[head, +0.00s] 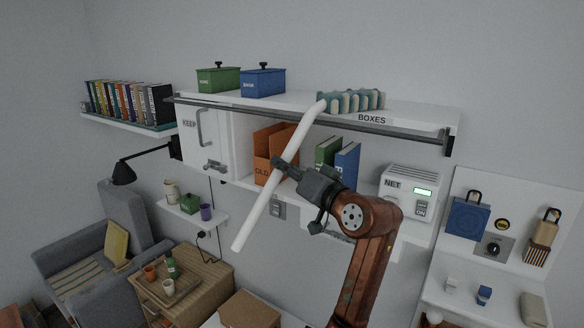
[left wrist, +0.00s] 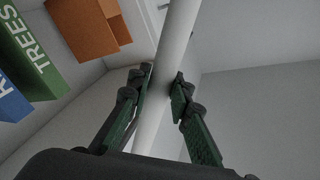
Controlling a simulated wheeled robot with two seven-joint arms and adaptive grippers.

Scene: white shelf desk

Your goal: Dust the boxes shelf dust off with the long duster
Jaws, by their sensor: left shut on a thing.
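The long duster has a white handle (head: 258,215) and a teal and cream ridged head (head: 352,101). Its head rests on or just above the boxes shelf (head: 415,111), over the BOXES label; contact is not clear. The handle slants down to the left in front of the shelf. My left gripper (head: 281,168) is shut on the handle around its middle. In the left wrist view the gripper (left wrist: 160,88) has its fingers on both sides of the handle (left wrist: 172,50). I cannot make out dust on the shelf. My right gripper is not in view.
A green box (head: 218,79) and a blue box (head: 263,83) stand on the shelf left of the duster head. A metal rail (head: 400,131) runs along the shelf front. An orange file (head: 263,140) and upright books (head: 347,162) stand below.

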